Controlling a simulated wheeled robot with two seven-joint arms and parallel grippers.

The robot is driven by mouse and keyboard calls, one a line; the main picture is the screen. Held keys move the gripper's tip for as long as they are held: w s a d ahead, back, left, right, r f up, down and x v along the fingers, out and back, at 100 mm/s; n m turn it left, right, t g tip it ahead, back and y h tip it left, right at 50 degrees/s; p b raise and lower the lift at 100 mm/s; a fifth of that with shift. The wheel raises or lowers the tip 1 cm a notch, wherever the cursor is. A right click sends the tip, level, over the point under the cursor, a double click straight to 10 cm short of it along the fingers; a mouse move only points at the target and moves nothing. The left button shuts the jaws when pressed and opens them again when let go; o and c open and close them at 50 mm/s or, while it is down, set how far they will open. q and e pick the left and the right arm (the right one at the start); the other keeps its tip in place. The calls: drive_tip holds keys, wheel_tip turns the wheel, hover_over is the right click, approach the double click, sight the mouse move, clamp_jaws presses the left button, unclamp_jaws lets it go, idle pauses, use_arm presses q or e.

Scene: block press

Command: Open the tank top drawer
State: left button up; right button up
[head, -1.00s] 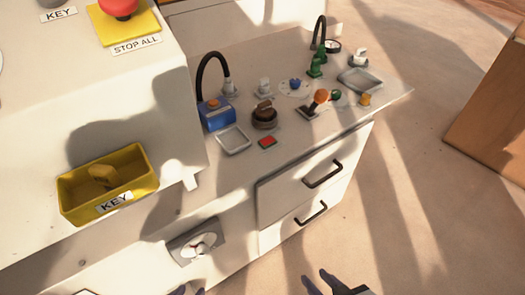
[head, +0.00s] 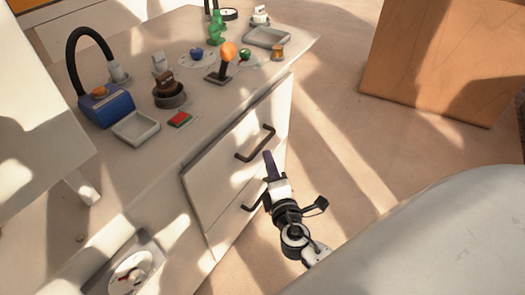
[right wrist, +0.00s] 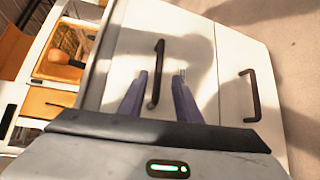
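The top drawer (head: 225,158) is a white front under the countertop and looks shut. Its dark bar handle (head: 256,143) also shows in the right wrist view (right wrist: 157,75). My right gripper (head: 270,164) is in front of the drawers, its fingertips close to the top handle. In the right wrist view the purple fingers (right wrist: 160,92) are spread apart, with the top handle lying between them in the picture. I cannot tell whether they touch it. Nothing is gripped. My left gripper is not in view.
The lower drawer handle (head: 254,198) is just below, partly behind my right gripper. The countertop (head: 205,110) holds a blue box (head: 106,110), a grey tray (head: 136,128) and an orange-topped lever (head: 228,53). An orange-brown cabinet (head: 440,65) stands at right, with open floor between.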

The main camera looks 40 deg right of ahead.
sight(263, 142)
drive_tip(key=b+x, duration=0.1)
drive_tip(key=x, duration=0.9)
drive_tip(key=shift+r, duration=0.15)
drive_tip(key=shift+c, duration=0.3)
clamp_jaws()
